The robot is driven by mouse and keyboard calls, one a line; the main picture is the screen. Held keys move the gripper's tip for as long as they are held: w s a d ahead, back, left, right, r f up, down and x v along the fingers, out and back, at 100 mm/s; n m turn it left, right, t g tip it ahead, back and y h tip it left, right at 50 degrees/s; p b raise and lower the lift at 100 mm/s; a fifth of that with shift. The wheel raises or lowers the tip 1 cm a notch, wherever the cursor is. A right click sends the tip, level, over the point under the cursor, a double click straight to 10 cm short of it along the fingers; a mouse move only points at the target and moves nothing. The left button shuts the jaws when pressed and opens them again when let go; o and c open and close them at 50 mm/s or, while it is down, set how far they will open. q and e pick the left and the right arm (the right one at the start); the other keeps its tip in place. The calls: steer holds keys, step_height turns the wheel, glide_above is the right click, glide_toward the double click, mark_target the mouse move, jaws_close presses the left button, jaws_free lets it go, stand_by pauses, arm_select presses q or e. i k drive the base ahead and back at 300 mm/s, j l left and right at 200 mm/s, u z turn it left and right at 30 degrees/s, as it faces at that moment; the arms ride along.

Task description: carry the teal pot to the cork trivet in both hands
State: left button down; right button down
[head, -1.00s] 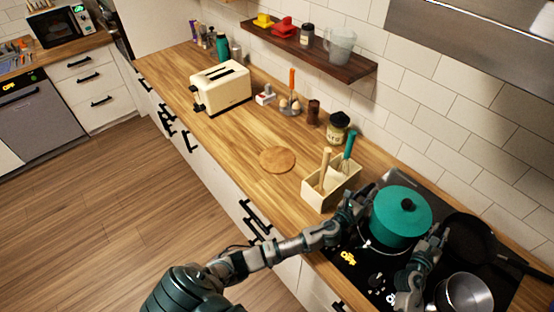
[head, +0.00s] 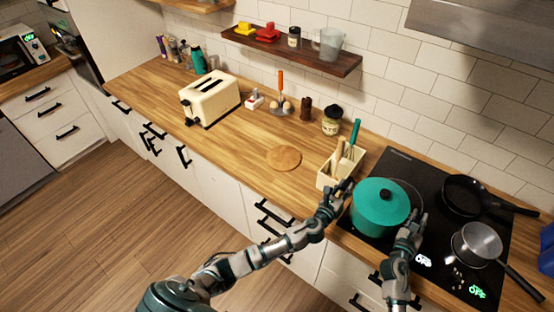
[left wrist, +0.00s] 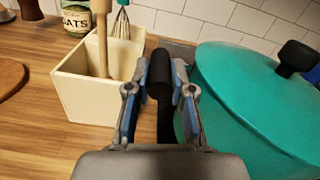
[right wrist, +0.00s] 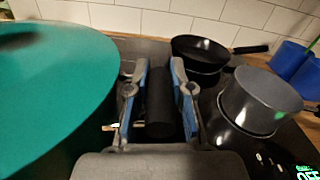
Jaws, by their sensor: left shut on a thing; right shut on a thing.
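The teal pot (head: 378,212) has its lid on, with a black knob, and is at the left side of the black cooktop. My left gripper (head: 342,191) is shut on the pot's left black handle, which shows between its fingers in the left wrist view (left wrist: 160,80). My right gripper (head: 415,225) is shut on the other black handle, seen in the right wrist view (right wrist: 160,95). The pot looks about level; its underside is hidden, so I cannot tell its height. The round cork trivet (head: 284,158) lies bare on the wooden counter, left of the pot.
A cream utensil box (head: 325,181) stands between pot and trivet, close to my left gripper. A black frying pan (head: 470,196) and a grey saucepan (head: 478,243) are on the cooktop (head: 432,195) at right. A cream toaster (head: 210,99) stands farther left. Counter around the trivet is clear.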

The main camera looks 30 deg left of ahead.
mark_target(278, 157)
steer(key=k+j, duration=0.15)
steer(key=j, duration=0.3)
steer(key=k+j+u, duration=0.1)
steer(key=j, duration=0.3)
steer(key=k+j, duration=0.15)
steer(key=j, duration=0.3)
steer(key=i+j+u, duration=0.15)
steer(key=i+j, duration=0.2)
steer(key=i, duration=0.55)
